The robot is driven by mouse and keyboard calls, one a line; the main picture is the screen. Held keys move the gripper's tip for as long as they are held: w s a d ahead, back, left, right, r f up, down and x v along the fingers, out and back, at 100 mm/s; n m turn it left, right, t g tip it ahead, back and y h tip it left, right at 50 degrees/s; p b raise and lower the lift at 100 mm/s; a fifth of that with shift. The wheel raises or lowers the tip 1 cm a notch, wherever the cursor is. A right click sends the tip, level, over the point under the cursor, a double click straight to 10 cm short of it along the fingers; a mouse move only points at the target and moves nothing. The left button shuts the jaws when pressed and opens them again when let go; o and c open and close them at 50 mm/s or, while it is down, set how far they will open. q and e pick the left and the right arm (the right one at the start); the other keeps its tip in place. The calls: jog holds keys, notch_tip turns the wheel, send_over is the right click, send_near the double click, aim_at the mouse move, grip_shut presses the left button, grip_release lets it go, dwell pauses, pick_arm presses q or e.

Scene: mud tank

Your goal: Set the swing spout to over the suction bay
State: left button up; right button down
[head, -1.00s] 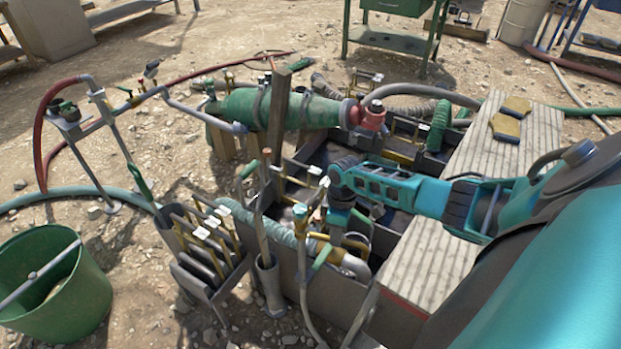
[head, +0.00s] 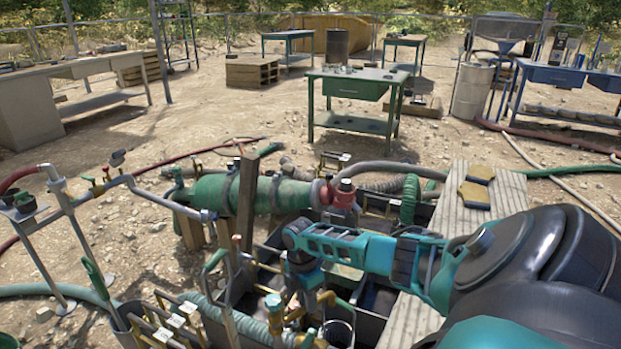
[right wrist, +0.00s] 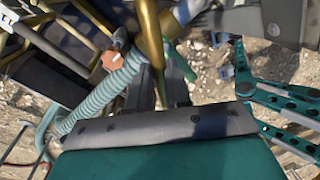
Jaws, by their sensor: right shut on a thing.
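The mud tank (head: 238,290) stands in front of me, with dark open compartments. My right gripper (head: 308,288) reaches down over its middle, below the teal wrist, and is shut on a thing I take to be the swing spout. In the right wrist view a brass pipe (right wrist: 151,40) runs down toward the gripper's grey edge, which hides the fingertips. I cannot tell which compartment is the suction bay or exactly where the spout's outlet points. My left gripper is not in view.
Wooden planks (head: 455,225) lie along the tank's right side. A green cylinder (head: 225,193) with a red end lies behind the tank. A green table (head: 352,88) stands farther back on open ground.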

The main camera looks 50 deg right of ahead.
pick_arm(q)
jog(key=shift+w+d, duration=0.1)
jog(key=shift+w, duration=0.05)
pick_arm(e)
jog(key=shift+w+n, duration=0.3)
jog(key=shift+n, duration=0.1)
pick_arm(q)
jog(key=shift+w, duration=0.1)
pick_arm(e)
jog(key=c, duration=1.1)
grip_release()
pick_arm(q)
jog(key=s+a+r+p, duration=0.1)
jog(key=p, duration=0.1)
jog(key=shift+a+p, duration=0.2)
jog(key=shift+p, duration=0.15)
pick_arm(e)
jog(key=shift+o, duration=0.2)
notch_tip(320, 180, up, 13)
jog(key=w, duration=0.2)
jog(key=shift+d, duration=0.2)
jog(key=shift+f, duration=0.15)
